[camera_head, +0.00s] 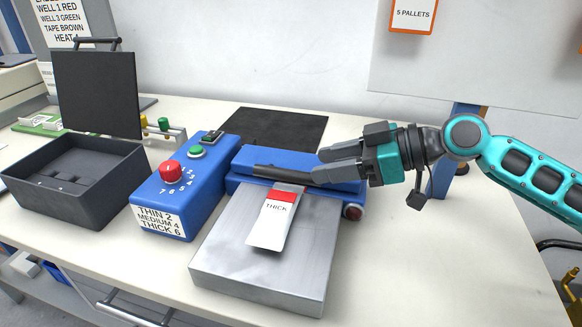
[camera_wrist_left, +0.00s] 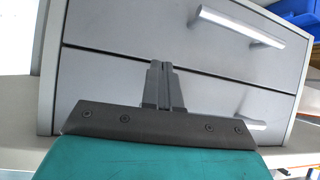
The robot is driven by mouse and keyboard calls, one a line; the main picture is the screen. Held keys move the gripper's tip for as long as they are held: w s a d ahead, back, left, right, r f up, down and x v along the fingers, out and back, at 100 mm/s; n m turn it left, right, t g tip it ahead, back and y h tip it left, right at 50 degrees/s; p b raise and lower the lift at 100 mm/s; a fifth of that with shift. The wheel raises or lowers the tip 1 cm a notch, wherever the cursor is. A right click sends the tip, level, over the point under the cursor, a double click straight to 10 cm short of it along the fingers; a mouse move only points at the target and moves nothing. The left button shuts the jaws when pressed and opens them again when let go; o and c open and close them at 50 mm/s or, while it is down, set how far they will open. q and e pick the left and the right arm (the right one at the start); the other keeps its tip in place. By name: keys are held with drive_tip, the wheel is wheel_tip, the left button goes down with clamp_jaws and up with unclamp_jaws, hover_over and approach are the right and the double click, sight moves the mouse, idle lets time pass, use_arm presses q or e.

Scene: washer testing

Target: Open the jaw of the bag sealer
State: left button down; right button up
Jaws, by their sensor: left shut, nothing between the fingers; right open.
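The blue bag sealer (camera_head: 240,160) stands on the bench in the head view, with a grey metal plate (camera_head: 262,277) in front of it. A dark bar (camera_head: 282,172) lies along the front of its jaw. A white bag with a red band, marked THICK (camera_head: 272,225), lies on the plate with its top end at the jaw. My right gripper (camera_head: 318,165) comes in from the right, open, with its fingers over the right part of the jaw; I cannot tell whether they touch it. My left gripper (camera_wrist_left: 164,68) is shut and empty in the left wrist view, before grey drawers.
A blue control box (camera_head: 183,195) with a red knob (camera_head: 171,173) and a label stands left of the sealer. An open black case (camera_head: 75,190) is at the far left. A dark mat (camera_head: 280,128) lies behind. The bench at the right front is clear. Silver drawer handles (camera_wrist_left: 240,27) show in the left wrist view.

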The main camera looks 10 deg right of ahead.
sight(294, 167)
drive_tip(key=x, duration=0.7)
drive_tip(key=shift+w+a+f, duration=0.15)
drive_tip(key=shift+w+a, duration=0.05)
drive_tip(key=shift+c, duration=0.3)
clamp_jaws()
